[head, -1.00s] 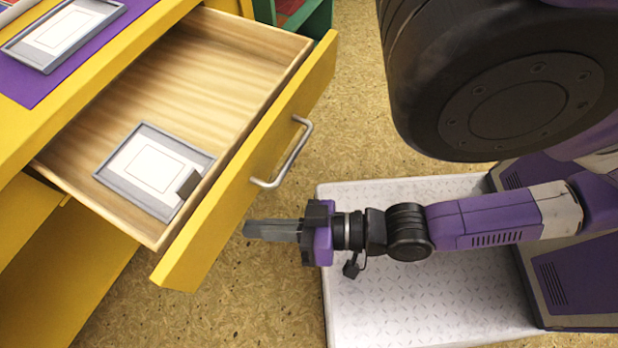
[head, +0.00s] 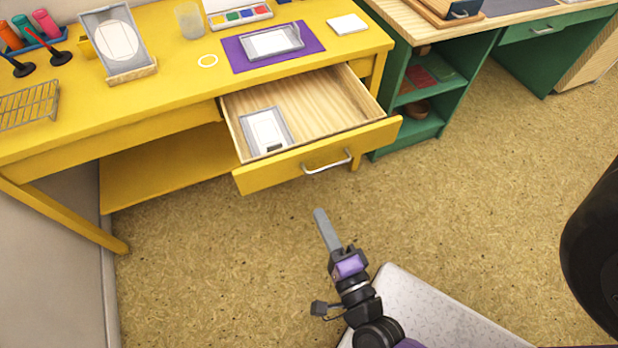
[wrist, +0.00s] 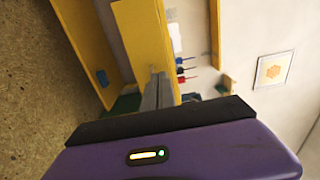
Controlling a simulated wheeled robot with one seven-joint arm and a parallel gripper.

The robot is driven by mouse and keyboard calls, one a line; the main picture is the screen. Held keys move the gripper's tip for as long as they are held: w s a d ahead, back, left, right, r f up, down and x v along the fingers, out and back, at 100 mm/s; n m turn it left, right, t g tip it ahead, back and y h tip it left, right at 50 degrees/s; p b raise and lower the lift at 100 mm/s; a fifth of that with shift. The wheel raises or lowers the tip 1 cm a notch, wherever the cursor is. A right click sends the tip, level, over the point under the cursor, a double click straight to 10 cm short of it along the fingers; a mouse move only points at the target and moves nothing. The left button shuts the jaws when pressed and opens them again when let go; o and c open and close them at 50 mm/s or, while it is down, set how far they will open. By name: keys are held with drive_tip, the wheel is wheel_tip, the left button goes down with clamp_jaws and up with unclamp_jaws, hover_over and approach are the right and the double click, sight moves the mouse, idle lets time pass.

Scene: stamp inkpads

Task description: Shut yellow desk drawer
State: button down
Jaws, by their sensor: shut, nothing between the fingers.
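The yellow desk (head: 150,95) stands at the upper left of the head view. Its yellow drawer (head: 275,178) is pulled out under the desk's right part, with a silver handle (head: 327,164) on its front. A grey-framed inkpad with a white pad (head: 265,131) lies inside the drawer, at its left side. My gripper (head: 319,212) is shut and empty, in front of the drawer front and apart from it. In the wrist view, the shut fingers (wrist: 157,90) point toward yellow desk parts (wrist: 140,40); the drawer cannot be made out surely there.
Another inkpad (head: 272,42) lies on a purple mat (head: 238,58) on the desk. A paint set, a cup (head: 190,22), a framed stand (head: 115,40) and a wire rack (head: 28,107) are also there. A green desk (head: 445,85) stands to the right. Floor before the drawer is clear.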

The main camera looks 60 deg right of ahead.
sight(293, 160)
drive_tip(key=x, duration=1.4)
drive_tip(key=shift+p, duration=0.3)
drive_tip(key=x, duration=2.6)
drive_tip(key=shift+w+d+f+p, duration=0.1)
drive_tip(key=shift+w+d+p, duration=0.1)
drive_tip(key=shift+d+p, duration=0.15)
drive_tip(key=shift+w+r, duration=0.2)
